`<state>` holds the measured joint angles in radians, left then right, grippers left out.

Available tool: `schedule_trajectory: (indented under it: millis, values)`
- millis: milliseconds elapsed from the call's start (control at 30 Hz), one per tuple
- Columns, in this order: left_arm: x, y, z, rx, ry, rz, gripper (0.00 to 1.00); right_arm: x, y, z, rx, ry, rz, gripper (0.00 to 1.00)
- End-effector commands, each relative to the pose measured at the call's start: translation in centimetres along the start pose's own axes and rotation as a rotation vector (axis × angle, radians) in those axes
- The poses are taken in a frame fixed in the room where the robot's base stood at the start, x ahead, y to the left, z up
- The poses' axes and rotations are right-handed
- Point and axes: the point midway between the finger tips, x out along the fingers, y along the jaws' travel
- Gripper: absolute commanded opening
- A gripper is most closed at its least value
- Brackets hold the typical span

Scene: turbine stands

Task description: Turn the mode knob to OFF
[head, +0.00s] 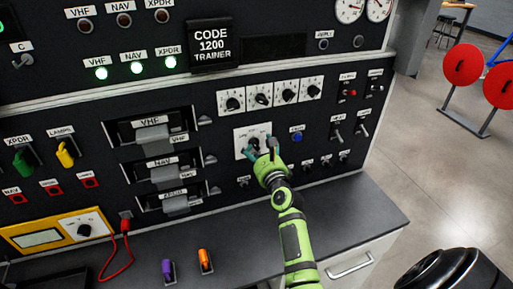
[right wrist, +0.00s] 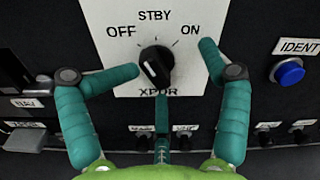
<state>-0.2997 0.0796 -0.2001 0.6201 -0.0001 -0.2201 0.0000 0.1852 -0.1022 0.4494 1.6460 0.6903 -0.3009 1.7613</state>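The mode knob (right wrist: 155,65) is a black knob on a white plate marked OFF, STBY and ON, with XPDR below, in the right wrist view. A small pale mark shows on the knob; I cannot tell surely which label it points to. My right gripper (right wrist: 171,58) is open around the knob, one teal finger at its left under OFF, one farther off at its right under ON, and a third below over the XPDR label. The fingers look apart from the knob. In the head view my right gripper (head: 260,148) covers much of the white plate (head: 240,134). My left gripper is out of view.
A blue IDENT button (right wrist: 288,71) is right of the plate. A row of white-plated knobs (head: 271,95) sits above it, and drawer-like VHF, NAV and XPDR units (head: 152,138) at its left. A grey counter (head: 230,236) runs below the panel.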

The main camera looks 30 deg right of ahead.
Motion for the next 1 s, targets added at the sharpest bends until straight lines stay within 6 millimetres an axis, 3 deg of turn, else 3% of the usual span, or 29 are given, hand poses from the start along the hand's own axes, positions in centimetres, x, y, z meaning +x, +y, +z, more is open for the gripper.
schedule_trajectory:
  millis: [700,1000]
  values:
    - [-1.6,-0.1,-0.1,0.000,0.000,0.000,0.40,-4.8,-0.1,0.1,0.000,-0.001,-0.001,0.75]
    - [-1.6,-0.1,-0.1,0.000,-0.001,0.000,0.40,-5.0,0.0,0.1,0.000,-0.002,-0.001,0.75]
